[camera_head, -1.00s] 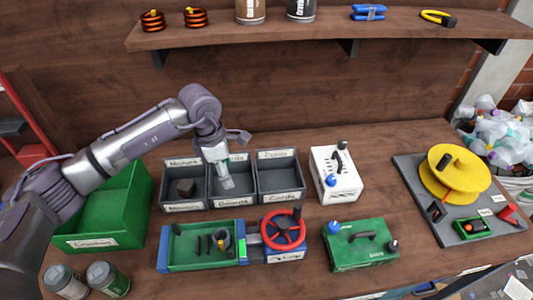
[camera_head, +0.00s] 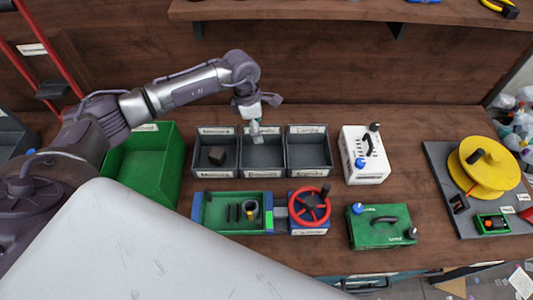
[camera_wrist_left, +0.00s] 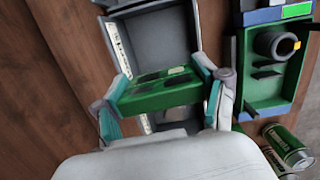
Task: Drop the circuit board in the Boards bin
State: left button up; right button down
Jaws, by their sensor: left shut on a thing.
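My left gripper (camera_head: 255,134) hangs over the middle grey bin, the Boards bin (camera_head: 262,173), near its back edge. In the left wrist view the gripper (camera_wrist_left: 166,98) is shut on the green circuit board (camera_wrist_left: 160,94), with its teal-lined fingers at both ends of the board. The board is above the grey bins; its exact height cannot be told. In the head view the board cannot be made out. The Boards bin shows no contents in its visible part. My right gripper is not in view.
The left grey bin (camera_head: 198,160) holds a dark block (camera_head: 217,155); the right grey bin (camera_head: 309,173) looks empty. A large green bin (camera_head: 165,165) stands left. A green tray (camera_head: 220,228) and red wheel (camera_head: 309,207) are in front. A white box (camera_head: 364,163) stands right.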

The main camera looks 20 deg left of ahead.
pick_arm(q)
jog(key=shift+f, duration=0.6)
jog(key=o, duration=1.2)
notch_tip(320, 180, up, 12)
jog(key=a, duration=0.1)
jog(key=shift+s+a, duration=0.3)
jog(key=shift+s, duration=0.1)
